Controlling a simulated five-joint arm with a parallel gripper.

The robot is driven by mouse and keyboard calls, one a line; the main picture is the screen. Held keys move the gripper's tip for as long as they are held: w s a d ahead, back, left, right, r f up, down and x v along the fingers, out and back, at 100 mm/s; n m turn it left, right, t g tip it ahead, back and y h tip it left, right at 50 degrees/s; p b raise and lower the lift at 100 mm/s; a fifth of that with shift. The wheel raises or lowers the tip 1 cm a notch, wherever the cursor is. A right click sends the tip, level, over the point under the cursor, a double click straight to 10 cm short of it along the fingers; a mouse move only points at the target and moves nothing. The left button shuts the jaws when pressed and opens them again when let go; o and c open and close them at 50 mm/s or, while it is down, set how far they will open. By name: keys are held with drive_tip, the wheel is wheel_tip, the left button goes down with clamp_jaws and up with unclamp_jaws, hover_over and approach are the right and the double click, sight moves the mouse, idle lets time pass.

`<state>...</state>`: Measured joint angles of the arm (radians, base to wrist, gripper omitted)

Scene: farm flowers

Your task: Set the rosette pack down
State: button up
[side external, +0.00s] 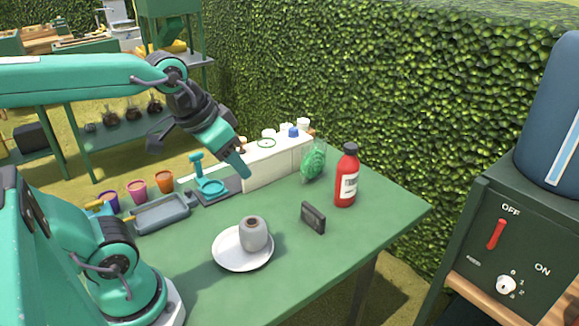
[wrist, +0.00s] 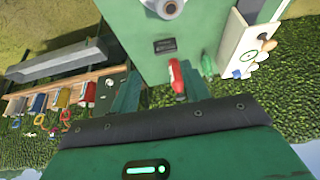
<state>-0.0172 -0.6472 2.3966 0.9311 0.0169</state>
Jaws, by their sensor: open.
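The rosette pack (side external: 314,163), a clear bag with a green rosette, stands at the back of the green table, between the white box and the red bottle. It is small and partly hidden in the wrist view (wrist: 207,65). My gripper (side external: 241,170) is open, with nothing seen between its fingers. It is above the table in front of the white box, left of the pack and apart from it. In the wrist view its fingers (wrist: 160,88) spread on both sides of the red bottle.
A red bottle (side external: 346,178) stands right of the pack. A white box (side external: 278,160) is left of it. A black box (side external: 313,218) and a grey vase (side external: 254,234) on a white plate (side external: 229,252) are nearer. A teal stand (side external: 210,187), grey tray (side external: 162,214) and pots are left.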

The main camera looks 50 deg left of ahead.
drive_tip(key=shift+s+d+f, duration=0.2)
drive_tip(key=shift+s+f, duration=0.7)
drive_tip(key=shift+s, duration=0.25)
idle(0.4)
